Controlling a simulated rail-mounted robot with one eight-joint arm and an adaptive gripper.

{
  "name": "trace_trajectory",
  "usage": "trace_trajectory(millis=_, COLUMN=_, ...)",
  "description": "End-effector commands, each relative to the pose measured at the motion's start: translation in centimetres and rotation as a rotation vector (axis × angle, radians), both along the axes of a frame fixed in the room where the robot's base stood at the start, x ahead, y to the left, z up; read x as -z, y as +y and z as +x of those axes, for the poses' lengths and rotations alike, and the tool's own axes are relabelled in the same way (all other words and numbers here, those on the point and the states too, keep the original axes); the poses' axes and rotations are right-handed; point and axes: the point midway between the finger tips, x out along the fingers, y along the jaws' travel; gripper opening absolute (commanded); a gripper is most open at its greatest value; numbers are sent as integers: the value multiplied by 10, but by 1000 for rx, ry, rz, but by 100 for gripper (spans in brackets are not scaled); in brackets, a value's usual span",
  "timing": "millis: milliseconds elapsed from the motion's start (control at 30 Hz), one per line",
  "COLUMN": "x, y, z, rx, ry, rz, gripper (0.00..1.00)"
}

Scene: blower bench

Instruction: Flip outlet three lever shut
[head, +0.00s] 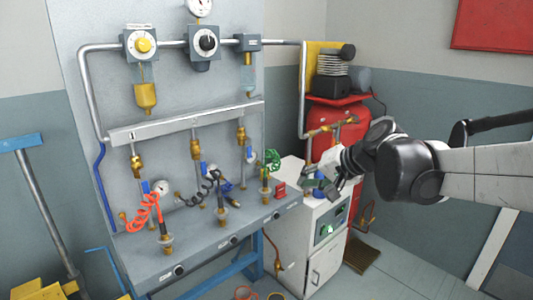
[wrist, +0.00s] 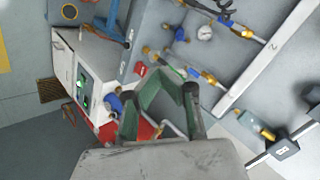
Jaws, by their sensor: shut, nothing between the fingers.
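Outlet three is the rightmost brass drop (head: 241,137) under the manifold bar, with a small blue lever (head: 249,153) beside it. The lever looks roughly in line with the pipe, but it is too small to be sure of its angle. In the wrist view a blue lever (wrist: 193,73), apparently the same one, shows beyond my fingertips. My gripper (head: 338,186) is to the right of outlet three, in front of the white cabinet and apart from the lever. In the wrist view my gripper (wrist: 173,86) has its green-padded fingers shut, with nothing held.
A green coiled hose (head: 272,160) hangs just right of outlet three. A red tank (head: 325,113) and the white cabinet (head: 326,230) stand at the right. The grey bench (head: 200,240) carries fittings and an orange coiled hose (head: 142,212).

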Motion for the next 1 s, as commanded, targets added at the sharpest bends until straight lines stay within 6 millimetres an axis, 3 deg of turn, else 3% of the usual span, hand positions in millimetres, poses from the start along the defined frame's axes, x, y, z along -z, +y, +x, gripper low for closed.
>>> trace_trajectory(millis=100, x=-3, y=8, z=30, rx=-1, ry=2, rz=70, gripper=0)
trace_trajectory(millis=500, x=-1, y=29, z=119, rx=-8, ry=5, rz=307, gripper=0)
trace_trajectory(millis=1000, x=23, y=41, z=218, rx=-20, ry=0, rz=602, gripper=0)
